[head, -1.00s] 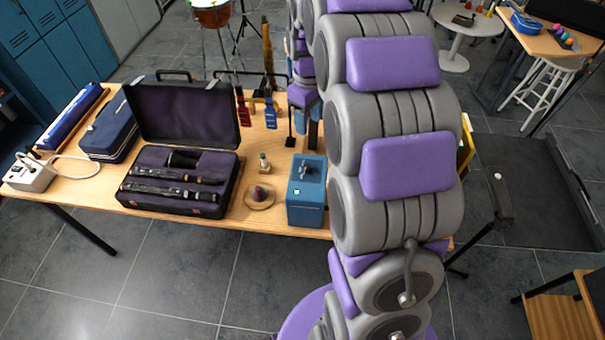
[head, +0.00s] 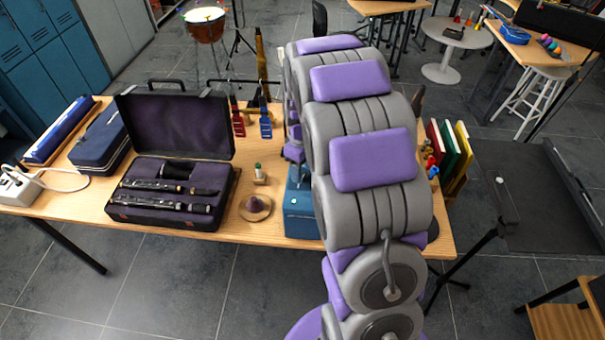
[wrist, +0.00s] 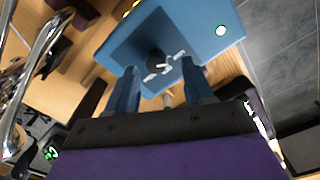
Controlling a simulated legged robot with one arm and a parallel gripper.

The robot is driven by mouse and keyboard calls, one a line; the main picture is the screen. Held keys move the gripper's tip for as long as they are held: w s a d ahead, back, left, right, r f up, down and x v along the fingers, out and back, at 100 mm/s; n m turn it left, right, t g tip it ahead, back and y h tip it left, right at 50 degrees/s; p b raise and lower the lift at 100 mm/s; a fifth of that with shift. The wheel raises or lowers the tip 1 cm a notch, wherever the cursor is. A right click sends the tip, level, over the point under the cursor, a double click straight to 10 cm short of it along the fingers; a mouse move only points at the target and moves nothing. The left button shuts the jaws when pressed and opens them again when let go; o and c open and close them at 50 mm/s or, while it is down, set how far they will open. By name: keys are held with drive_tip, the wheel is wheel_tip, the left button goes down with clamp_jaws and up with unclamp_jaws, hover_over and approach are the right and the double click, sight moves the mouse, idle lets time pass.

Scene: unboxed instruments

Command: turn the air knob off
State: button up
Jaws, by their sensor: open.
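A blue box (head: 300,215) stands at the front edge of the wooden table, partly hidden behind my arm in the head view. In the wrist view the blue box (wrist: 190,40) fills the top middle. A dark round knob (wrist: 156,61) sits on its face, with pale marks around it and a small lit pale-green light (wrist: 221,31) to the right. My gripper (wrist: 159,68) is open, its two blue fingers on either side of the knob in the picture. I cannot tell whether they touch it. The knob's setting is unclear.
An open black instrument case (head: 170,195) lies left of the box, with a small round wooden stand (head: 256,207) between them. Red and blue upright items (head: 265,120) stand behind. Colored books (head: 450,150) stand at the right. A white power strip (head: 18,185) is far left.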

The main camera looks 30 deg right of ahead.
drive_tip(key=shift+d+f, duration=0.1)
drive_tip(key=shift+f, duration=0.45)
drive_tip(key=shift+d+f, duration=0.35)
drive_tip(key=shift+a, duration=0.25)
drive_tip(key=c, duration=0.5)
clamp_jaws()
